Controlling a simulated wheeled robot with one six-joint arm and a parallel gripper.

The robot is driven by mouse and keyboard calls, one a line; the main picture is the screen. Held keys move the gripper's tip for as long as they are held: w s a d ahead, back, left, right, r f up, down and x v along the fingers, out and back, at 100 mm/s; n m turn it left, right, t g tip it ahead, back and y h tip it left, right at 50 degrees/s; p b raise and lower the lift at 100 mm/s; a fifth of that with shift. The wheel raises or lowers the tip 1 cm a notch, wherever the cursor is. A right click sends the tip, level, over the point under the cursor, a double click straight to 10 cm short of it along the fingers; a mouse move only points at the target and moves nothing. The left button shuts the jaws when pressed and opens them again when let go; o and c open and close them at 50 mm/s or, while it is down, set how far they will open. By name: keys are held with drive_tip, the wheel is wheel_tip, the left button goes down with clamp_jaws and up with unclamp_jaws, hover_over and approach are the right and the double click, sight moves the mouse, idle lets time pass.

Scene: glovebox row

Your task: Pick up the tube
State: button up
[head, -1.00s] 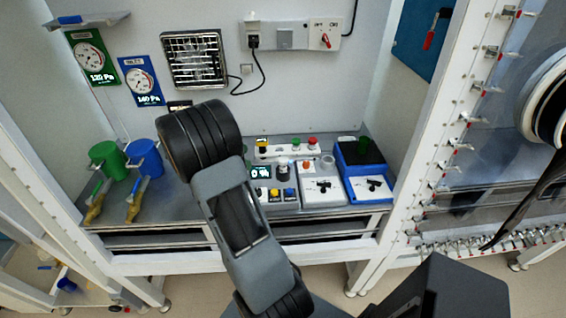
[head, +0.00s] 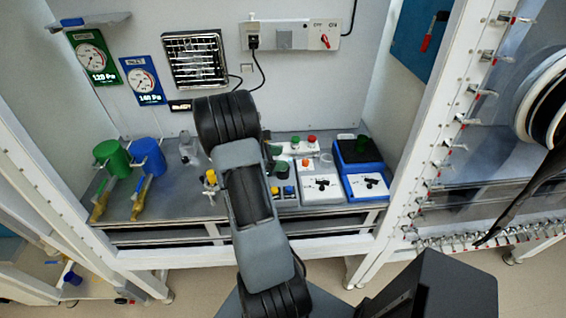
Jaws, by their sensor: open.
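I cannot pick out a tube for certain in the head view. A small yellow-topped item (head: 210,178) stands on the bench just left of my arm; it is too small to tell what it is. A clear, greyish vessel-like item (head: 188,148) stands farther back on the left. My arm rises across the middle of the picture and covers part of the bench. My gripper cannot be made out; it seems hidden behind my arm.
White-topped devices (head: 319,184) and a blue device (head: 358,152) fill the right. A white frame post (head: 430,130) bounds the right. Bare bench (head: 178,200) shows left of my arm.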

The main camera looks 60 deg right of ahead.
drive_tip(key=shift+x, duration=0.75)
drive_tip(key=c, duration=1.1)
drive_tip(key=shift+r, duration=0.15)
